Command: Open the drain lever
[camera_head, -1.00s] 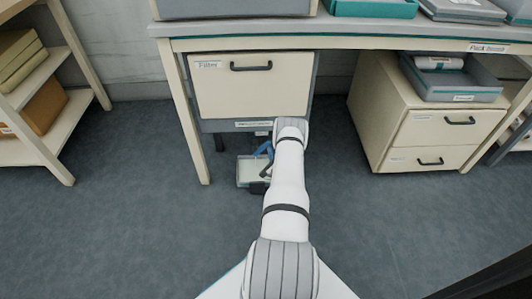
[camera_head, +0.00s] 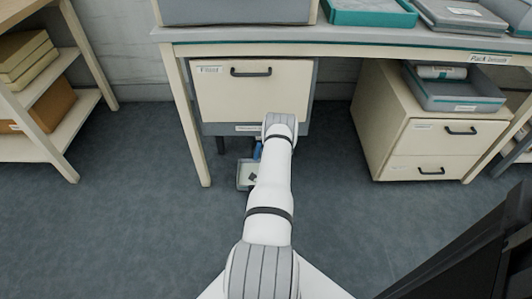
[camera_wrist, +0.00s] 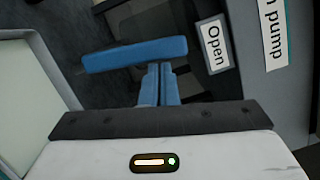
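The blue drain lever (camera_wrist: 135,54) shows in the wrist view as a bar lying across, slightly tilted, left of a white "Open" label (camera_wrist: 212,44). My gripper (camera_wrist: 160,68) comes up from the dark palm bar below. Its two narrow blue fingers sit close together, with their tips at the lever's lower edge. I cannot tell whether they touch it, and nothing shows between them. In the head view my arm hides most of the gripper and lever; only a bit of blue shows beside my wrist, below the drawer unit (camera_head: 252,90).
A shallow pale tray (camera_head: 241,177) stands on the floor under the drawer unit. A table leg (camera_head: 190,130) is just left. A cream drawer cabinet (camera_head: 395,130) stands to the right, shelving (camera_head: 75,115) to the left.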

